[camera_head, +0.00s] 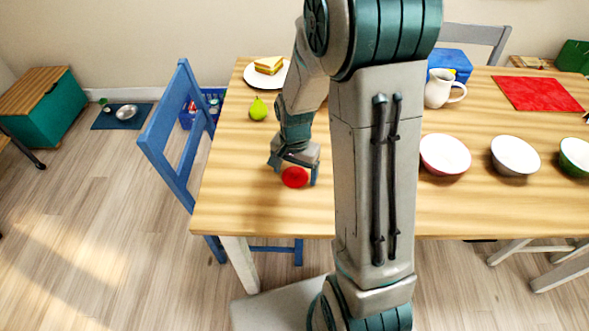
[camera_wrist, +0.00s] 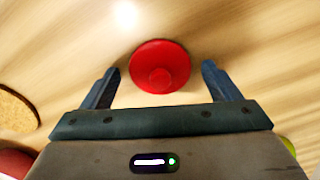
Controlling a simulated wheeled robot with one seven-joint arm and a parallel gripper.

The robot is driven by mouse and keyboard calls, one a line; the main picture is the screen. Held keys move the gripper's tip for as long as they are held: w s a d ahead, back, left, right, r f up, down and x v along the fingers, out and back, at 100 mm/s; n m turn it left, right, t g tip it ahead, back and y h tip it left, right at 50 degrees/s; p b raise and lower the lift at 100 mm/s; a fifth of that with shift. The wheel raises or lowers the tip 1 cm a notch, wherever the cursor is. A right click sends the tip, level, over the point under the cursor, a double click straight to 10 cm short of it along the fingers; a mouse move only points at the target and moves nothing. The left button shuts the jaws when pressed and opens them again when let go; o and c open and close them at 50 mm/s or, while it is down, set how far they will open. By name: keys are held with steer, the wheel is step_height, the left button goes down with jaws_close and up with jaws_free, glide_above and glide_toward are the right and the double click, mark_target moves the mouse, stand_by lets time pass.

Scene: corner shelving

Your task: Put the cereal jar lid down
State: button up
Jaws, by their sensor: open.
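The red round lid (camera_head: 295,177) lies on the wooden table, near its left front part. My gripper (camera_head: 296,178) is open, low over the table, with one finger on each side of the lid. In the wrist view clear gaps show between the lid and both fingers of my gripper (camera_wrist: 159,80). No cereal jar can be made out; my arm hides the middle of the table.
A green pear (camera_head: 258,108) and a plate (camera_head: 249,76) with a sandwich (camera_head: 269,65) are behind the gripper. Bowls (camera_head: 445,156), a white pitcher (camera_head: 440,89) and a red mat (camera_head: 538,94) are on the right. A blue chair (camera_head: 180,140) stands at the left edge.

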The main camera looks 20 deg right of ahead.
mark_target(295, 172)
step_height(295, 172, up, 12)
steer(key=p, duration=0.1)
steer(key=s+r+n+t, duration=0.1)
steer(key=s+r+n, duration=0.2)
steer(key=s, duration=0.4)
steer(key=s+r+n+t, duration=0.1)
steer(key=s+r+n, duration=0.2)
steer(key=s+n, duration=0.2)
steer(key=shift+s+a+r, duration=0.15)
steer(key=shift+s+a, duration=0.05)
steer(key=shift+s, duration=0.7)
